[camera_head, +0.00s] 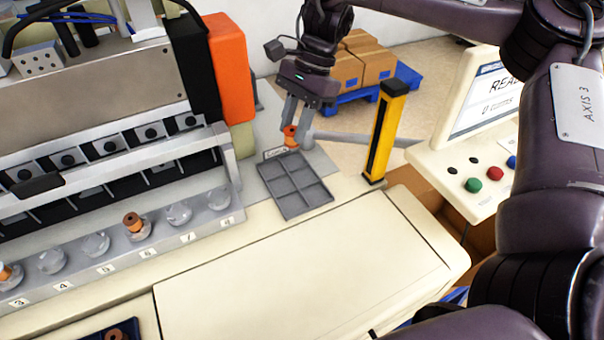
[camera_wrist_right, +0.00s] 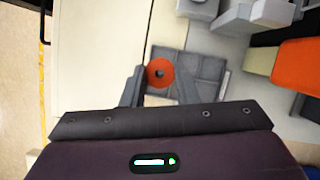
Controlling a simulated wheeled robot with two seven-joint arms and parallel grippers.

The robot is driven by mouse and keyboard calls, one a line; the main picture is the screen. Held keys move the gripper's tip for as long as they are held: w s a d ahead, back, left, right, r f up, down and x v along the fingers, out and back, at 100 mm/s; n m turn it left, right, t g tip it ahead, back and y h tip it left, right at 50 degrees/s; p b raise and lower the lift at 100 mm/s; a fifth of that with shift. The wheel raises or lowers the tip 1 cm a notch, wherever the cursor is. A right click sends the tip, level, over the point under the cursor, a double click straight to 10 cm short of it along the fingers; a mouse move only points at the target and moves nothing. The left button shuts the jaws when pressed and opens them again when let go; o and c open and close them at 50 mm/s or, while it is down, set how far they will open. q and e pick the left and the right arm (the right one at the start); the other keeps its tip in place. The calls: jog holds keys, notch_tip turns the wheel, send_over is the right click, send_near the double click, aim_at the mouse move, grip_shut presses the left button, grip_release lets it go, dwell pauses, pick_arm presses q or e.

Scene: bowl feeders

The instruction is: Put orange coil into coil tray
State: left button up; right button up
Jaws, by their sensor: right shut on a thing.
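My right gripper (camera_head: 293,122) is shut on the orange coil (camera_head: 290,133) and holds it above the far end of the coil tray. The right wrist view shows the coil (camera_wrist_right: 160,72) from its end, as an orange ring with a dark hole, between the two fingers (camera_wrist_right: 160,84). The coil tray (camera_head: 293,186) is a flat grey tray with several square compartments, and those I can see look empty. In the right wrist view the tray (camera_wrist_right: 205,68) lies below the coil, partly hidden by the fingers. My left gripper is not in view.
A yellow and black post (camera_head: 384,132) stands right of the tray. The winding machine (camera_head: 100,110) is on the left, with a row of numbered cups, one holding a copper-coloured coil (camera_head: 135,224). A control panel (camera_head: 478,170) is at right. The cream surface (camera_head: 300,270) in front is clear.

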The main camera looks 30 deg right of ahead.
jog(key=f+b, duration=0.1)
jog(key=f, duration=1.3)
jog(key=shift+a+f, duration=0.15)
jog(key=shift+a, duration=0.05)
jog(key=shift+s+a+f, duration=0.1)
jog(key=shift+f, duration=0.55)
notch_tip(320, 180, down, 4)
jog(key=shift+r+p, duration=0.25)
jog(key=shift+p, duration=0.3)
jog(key=shift+f, duration=0.2)
